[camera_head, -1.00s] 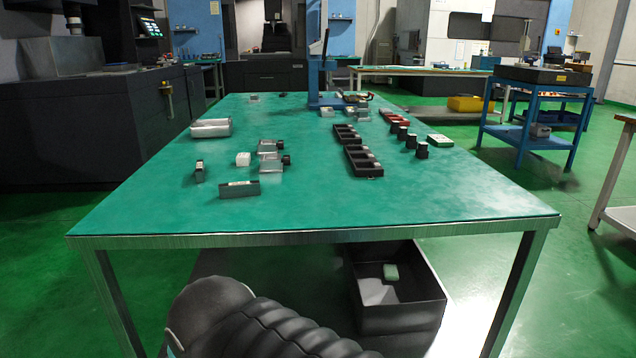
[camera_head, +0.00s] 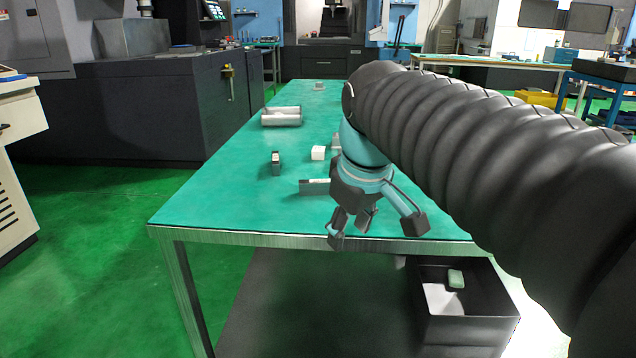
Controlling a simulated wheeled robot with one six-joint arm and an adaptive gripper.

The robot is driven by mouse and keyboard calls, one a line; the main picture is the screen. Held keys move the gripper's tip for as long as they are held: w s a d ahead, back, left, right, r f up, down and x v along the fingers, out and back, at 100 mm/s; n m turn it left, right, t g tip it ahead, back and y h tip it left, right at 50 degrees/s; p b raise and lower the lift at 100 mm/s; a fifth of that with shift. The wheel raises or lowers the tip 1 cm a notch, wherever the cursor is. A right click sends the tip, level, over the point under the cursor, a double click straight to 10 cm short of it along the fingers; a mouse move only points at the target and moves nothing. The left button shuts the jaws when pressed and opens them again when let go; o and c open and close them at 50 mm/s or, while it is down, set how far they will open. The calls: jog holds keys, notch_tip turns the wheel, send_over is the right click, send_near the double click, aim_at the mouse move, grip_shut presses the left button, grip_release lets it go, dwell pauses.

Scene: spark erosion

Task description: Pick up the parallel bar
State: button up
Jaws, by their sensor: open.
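A flat grey bar with a pale label, which looks like the parallel bar (camera_head: 314,187), stands on its long edge on the green table (camera_head: 225,205). Its right end is hidden behind my gripper. My gripper (camera_head: 376,229) is open and empty, with its fingers spread and pointing down. It shows in front of the bar and to its right, over the table's near edge. Its exact height above the table is hard to tell. A small dark upright block (camera_head: 276,163) stands behind the bar to the left.
A white block (camera_head: 318,153) stands behind the bar. My arm hides the table's right side. A black bin (camera_head: 468,328) sits below the table. The table's front left is clear.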

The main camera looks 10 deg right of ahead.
jog(key=w+r+n+g+p, duration=0.1)
jog(key=w+r+n+g, duration=0.1)
jog(key=w+r+n, duration=0.6)
jog(key=w+r+n+g+p, duration=0.2)
jog(key=w+r+n, duration=0.15)
jog(key=w, duration=0.85)
jog(key=b, duration=0.2)
send_over(320, 181)
jog(key=shift+m, duration=0.35)
jog(key=f, duration=0.7)
jog(key=shift+w+d+f, duration=0.25)
jog(key=shift+d+f, duration=0.05)
jog(key=f, duration=0.1)
jog(key=f+b, duration=0.1)
jog(key=f, duration=0.2)
jog(key=shift+s+a+f, duration=0.15)
jog(key=shift+s+a, duration=0.05)
jog(key=shift+a, duration=0.1)
jog(key=shift+f+b, duration=0.3)
jog(key=shift+f, duration=0.25)
grip_shut()
